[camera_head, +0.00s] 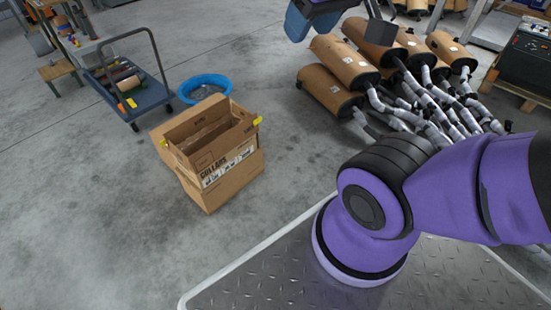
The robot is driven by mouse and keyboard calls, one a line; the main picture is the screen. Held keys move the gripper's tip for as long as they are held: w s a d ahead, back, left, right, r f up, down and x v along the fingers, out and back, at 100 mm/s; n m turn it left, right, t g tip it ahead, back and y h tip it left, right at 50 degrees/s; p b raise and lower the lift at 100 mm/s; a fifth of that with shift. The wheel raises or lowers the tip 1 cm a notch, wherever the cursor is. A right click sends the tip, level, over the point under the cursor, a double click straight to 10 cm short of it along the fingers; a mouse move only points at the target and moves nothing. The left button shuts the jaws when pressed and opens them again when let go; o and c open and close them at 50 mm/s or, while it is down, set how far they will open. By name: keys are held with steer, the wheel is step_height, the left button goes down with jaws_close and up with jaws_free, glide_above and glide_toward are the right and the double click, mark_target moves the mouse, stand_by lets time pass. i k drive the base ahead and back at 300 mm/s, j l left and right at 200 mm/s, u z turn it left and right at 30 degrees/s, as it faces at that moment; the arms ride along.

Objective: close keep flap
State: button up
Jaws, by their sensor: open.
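A cardboard box (236,182) stands on the floor left of centre, with printed lettering on its front side. Its top is open and I see into it. Upright flaps (196,118) rise around the opening. A yellow tab (258,120) sits at the right corner and another yellow tab shows at the left. I cannot read which flap is marked keep. My gripper (340,30) is at the top edge, partly cut off by the frame. It is open, with a blue finger and a dark-tipped finger apart, and it is away from the box.
Brown mufflers with grey pipes (345,75) are heaped at the upper right. A blue tub (206,86) stands behind the box. A flatbed cart (138,95) is at the upper left. The floor left of the box is clear.

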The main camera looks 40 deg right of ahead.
mark_target(184, 160)
steer(key=k+l+z, duration=0.15)
steer(key=i+j+z, duration=0.1)
steer(key=i+j, duration=0.25)
steer(key=i+j+z, duration=0.1)
steer(key=i+j, duration=0.25)
steer(key=i+j+z, duration=0.1)
steer(key=i+j, duration=0.25)
steer(key=j, duration=0.2)
steer(key=i+j+z, duration=0.1)
steer(key=i+j, duration=0.2)
steer(key=j, duration=0.2)
steer(key=i+j+z, duration=0.1)
steer(key=i+j, duration=0.2)
steer(key=j, duration=0.2)
